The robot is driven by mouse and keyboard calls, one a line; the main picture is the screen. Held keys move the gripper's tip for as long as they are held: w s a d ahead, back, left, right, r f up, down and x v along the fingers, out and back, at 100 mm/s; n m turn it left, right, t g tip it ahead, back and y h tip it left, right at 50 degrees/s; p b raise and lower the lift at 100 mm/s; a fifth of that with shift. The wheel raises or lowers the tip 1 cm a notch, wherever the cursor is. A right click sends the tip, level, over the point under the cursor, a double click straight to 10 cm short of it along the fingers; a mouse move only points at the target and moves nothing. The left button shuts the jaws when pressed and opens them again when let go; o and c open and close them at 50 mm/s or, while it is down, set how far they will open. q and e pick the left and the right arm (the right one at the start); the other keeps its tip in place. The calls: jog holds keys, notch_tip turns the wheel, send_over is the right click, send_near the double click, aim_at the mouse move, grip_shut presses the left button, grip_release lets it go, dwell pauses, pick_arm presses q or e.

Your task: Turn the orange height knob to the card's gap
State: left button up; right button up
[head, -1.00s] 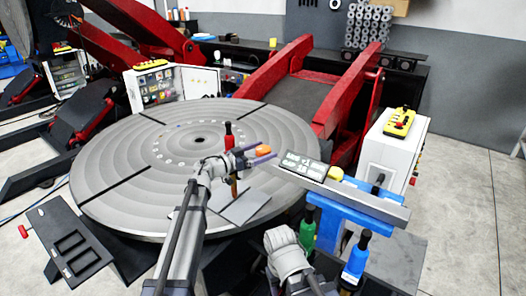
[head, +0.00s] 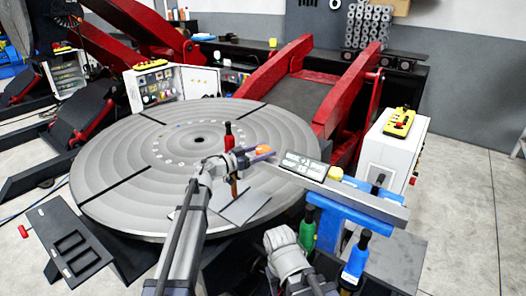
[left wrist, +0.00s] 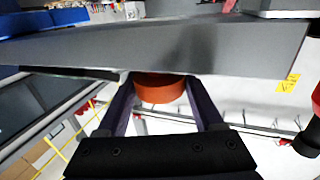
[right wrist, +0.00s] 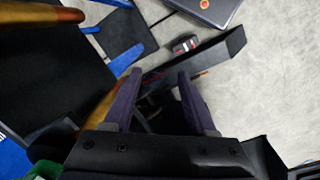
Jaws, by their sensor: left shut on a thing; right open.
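The orange height knob (head: 264,150) sits at the left end of a grey bar (head: 375,196). My left gripper (head: 262,154) is shut on it, with its fingers on either side. In the left wrist view the knob (left wrist: 158,88) is between the two dark fingers, below the bar's edge. A dark card or display (head: 303,164) with light writing stands on the bar; the writing is too small to read surely. My right gripper (right wrist: 157,98) is open and empty in the right wrist view, over the floor.
A large grey round table (head: 130,190) fills the middle. A red-handled tool (head: 229,137) stands close to my left gripper. Green-handled (head: 307,229) and blue-handled (head: 356,253) tools stand by the blue support (head: 350,207). A yellow block (head: 335,173) is beside the card.

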pick_arm(q)
jog(key=shift+c, duration=0.9)
jog(key=shift+w+m+g, duration=0.1)
jog(key=shift+m+g, duration=0.2)
jog(key=shift+g, duration=0.1)
jog(key=shift+w+m+g+h, duration=0.1)
jog(key=shift+m+g+h, duration=0.2)
jog(key=shift+g+h, duration=0.15)
jog(key=m+g+h, duration=0.1)
jog(key=m+g, duration=0.1)
jog(key=g, duration=0.1)
jog(key=shift+w+g+h, duration=0.1)
jog(key=shift+g+h, duration=0.15)
jog(key=m+g, duration=0.4)
jog(key=g, duration=0.1)
jog(key=shift+g+h, duration=0.3)
jog(key=shift+h, duration=0.1)
jog(key=shift+s+m+g, duration=0.2)
jog(key=shift+m+g, duration=0.5)
jog(key=shift+g, duration=0.4)
jog(key=shift+s+g, duration=0.1)
jog(key=shift+g, duration=0.2)
